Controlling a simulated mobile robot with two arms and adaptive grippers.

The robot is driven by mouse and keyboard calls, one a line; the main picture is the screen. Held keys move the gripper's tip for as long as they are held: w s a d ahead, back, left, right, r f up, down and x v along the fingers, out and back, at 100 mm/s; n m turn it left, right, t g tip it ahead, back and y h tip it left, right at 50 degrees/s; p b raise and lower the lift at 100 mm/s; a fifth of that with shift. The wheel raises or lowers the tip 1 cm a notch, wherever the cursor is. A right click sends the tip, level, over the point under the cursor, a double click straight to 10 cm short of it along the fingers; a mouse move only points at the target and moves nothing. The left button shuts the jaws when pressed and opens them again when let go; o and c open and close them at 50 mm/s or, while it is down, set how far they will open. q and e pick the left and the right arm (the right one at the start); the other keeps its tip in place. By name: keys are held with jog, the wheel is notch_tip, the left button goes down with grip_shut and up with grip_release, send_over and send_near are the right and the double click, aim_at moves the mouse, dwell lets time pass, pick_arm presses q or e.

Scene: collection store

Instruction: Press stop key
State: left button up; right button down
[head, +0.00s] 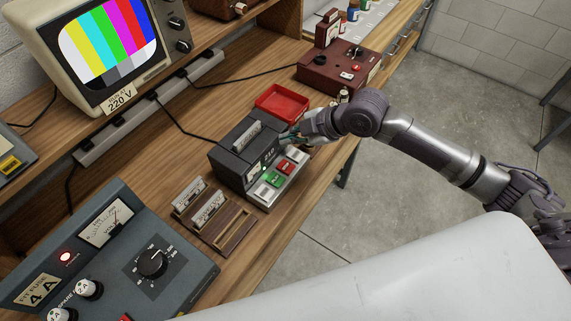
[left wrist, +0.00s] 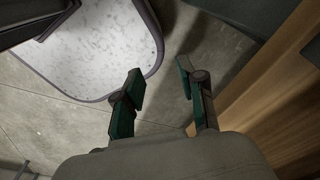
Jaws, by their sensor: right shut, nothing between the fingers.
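A dark grey machine (head: 236,157) stands on the wooden bench in the head view, with a card in its top slot. Its sloping front has a row of keys: a red key (head: 285,167), a green key (head: 272,178) and pale ones at the ends. Key labels are too small to read. My right gripper (head: 288,137) is shut and empty, close to the machine's far end, beyond the red key; whether it touches is unclear. My left gripper (left wrist: 159,70) shows only in the left wrist view, open and empty over the floor, away from the machine.
A red tray (head: 282,102) lies behind the machine, and a dark red box (head: 338,72) stands farther back. A wooden rack (head: 213,218) with cards is in front. A large meter unit (head: 110,255) fills the near left. A colour-bar monitor (head: 105,45) stands on the shelf.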

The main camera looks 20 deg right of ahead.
jog(key=b, duration=0.7)
send_over(288, 167)
notch_tip(288, 167, down, 7)
jog(key=shift+s+r, duration=0.1)
notch_tip(288, 167, down, 2)
dwell(1.0)
jog(key=shift+f+b, duration=0.3)
jog(key=shift+f, duration=0.15)
